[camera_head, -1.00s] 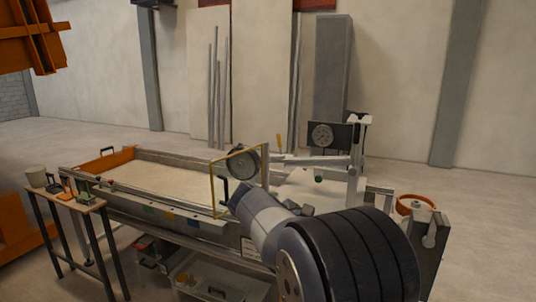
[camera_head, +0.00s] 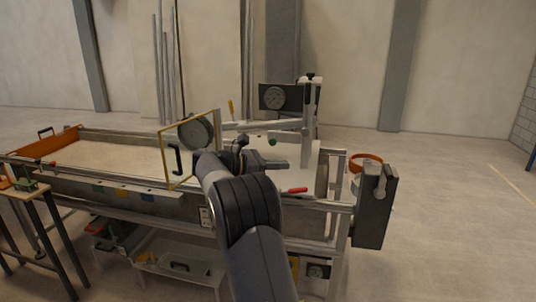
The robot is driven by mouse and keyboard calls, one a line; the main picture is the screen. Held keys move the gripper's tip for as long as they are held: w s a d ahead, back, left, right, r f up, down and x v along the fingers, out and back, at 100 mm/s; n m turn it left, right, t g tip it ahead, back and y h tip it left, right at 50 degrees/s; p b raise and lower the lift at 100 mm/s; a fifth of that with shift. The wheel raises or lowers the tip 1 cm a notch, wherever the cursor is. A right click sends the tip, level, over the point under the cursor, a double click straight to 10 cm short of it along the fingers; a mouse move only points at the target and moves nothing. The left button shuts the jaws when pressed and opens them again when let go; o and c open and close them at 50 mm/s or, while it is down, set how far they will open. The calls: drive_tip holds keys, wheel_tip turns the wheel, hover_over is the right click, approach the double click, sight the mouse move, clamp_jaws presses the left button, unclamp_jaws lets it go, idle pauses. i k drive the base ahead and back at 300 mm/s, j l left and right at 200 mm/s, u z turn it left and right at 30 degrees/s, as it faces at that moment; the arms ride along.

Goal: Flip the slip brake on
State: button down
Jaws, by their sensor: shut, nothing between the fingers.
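The sandbed rig (camera_head: 190,205) stands across the middle of the view, with no readable label marking the slip brake. A red-handled lever (camera_head: 295,190) lies nearly flat on the rig's right part. A dark box with a grey lever (camera_head: 376,182) is fixed at the rig's right end. I cannot tell which of these is the slip brake. My gripper (camera_head: 284,164) is shut and empty, above and slightly left of the red handle in the picture, apparently apart from it. My arm covers part of the rig's front.
A yellow-framed clear panel (camera_head: 163,158) stands left of my gripper. The floor at far right is clear.

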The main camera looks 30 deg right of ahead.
sight(229, 102)
drive_tip(key=z, duration=0.45)
drive_tip(key=i+u, duration=0.75)
drive_tip(key=u, duration=0.15)
drive_tip(key=i+u, duration=0.4)
drive_tip(key=i, duration=0.2)
drive_tip(key=i+l+z, duration=0.1)
drive_tip(key=i+z, duration=0.4)
drive_tip(key=i, duration=0.2)
drive_tip(key=i+j+z, duration=0.15)
drive_tip(key=i+z, duration=0.35)
drive_tip(key=i, duration=0.2)
drive_tip(key=i+z, duration=0.15)
drive_tip(key=i, duration=0.25)
drive_tip(key=z, duration=0.3)
